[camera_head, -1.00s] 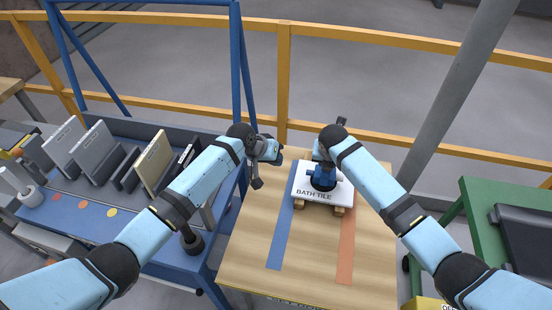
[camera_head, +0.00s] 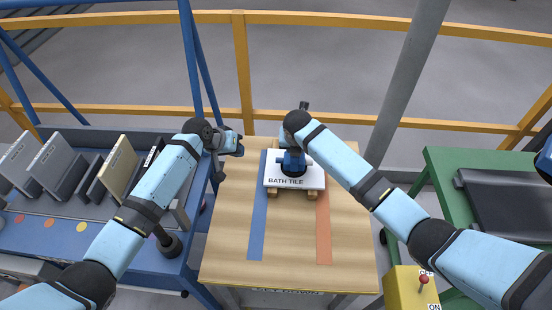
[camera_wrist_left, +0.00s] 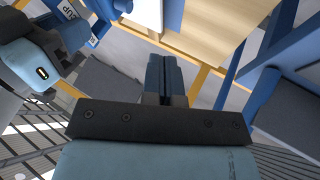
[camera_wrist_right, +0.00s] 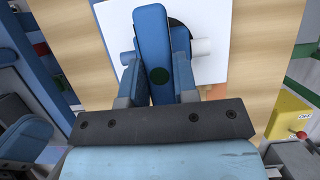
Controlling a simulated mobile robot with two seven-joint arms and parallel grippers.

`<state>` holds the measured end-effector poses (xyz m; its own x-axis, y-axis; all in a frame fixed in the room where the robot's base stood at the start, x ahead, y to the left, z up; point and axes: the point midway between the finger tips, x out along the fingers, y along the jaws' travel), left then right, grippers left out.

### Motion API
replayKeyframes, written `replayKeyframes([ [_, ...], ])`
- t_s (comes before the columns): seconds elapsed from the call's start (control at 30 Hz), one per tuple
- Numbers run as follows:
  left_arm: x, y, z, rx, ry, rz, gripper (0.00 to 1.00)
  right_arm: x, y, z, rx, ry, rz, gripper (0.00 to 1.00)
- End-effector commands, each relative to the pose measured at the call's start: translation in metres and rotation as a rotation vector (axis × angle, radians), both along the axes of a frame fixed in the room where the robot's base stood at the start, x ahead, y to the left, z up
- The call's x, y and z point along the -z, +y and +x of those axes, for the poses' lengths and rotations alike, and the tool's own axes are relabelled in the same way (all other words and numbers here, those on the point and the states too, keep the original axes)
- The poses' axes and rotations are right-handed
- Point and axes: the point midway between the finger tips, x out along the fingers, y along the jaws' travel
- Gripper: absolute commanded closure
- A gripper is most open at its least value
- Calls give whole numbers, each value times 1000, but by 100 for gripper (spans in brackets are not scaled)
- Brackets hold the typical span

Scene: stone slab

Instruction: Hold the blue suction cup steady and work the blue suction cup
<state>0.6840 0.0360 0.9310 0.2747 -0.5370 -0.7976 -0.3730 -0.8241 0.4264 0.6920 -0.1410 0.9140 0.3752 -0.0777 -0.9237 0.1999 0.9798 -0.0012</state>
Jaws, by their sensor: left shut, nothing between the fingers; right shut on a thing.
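The blue suction cup (camera_head: 293,163) stands on the white slab marked BATH TILE (camera_head: 310,180), which rests on wooden blocks on the table. My right gripper (camera_head: 291,147) is over the suction cup and shut on it. In the right wrist view the cup's blue lever (camera_wrist_right: 152,55) stands up in front of the right gripper's fingers (camera_wrist_right: 160,82), with a white bar across behind it. My left gripper (camera_head: 238,146) is shut and empty, in the air by the table's far left edge. Its closed fingers also show in the left wrist view (camera_wrist_left: 164,75). The cup's underside is hidden.
The wooden table (camera_head: 225,240) carries a blue stripe (camera_head: 257,225) and an orange stripe (camera_head: 323,230); its front is clear. A blue rack with panels (camera_head: 60,230) stands left, a green table (camera_head: 450,170) and yellow switch box (camera_head: 408,290) right. A yellow rail (camera_head: 243,70) runs behind.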

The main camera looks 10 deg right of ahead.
Motion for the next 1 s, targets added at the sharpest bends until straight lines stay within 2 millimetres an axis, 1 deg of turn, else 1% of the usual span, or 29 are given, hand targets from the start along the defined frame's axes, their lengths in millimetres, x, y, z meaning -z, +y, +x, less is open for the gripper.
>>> replayKeyframes([
  [0.23,3,-3,1,0,-1,-1,100,0,0,0,0,0,0,100],
  [0.37,16,-12,5,1,2,0,100,0,0,0,0,0,0,100],
  [0.6,54,-38,19,0,3,-1,100,0,1,0,0,0,1,100],
  [0.8,80,-55,28,1,2,1,100,0,1,0,0,0,1,100],
  [0.9,79,-72,24,2,-1,-1,100,0,1,0,0,0,1,100],
  [1.0,79,-83,22,2,-1,0,100,0,1,0,0,0,1,100],
])
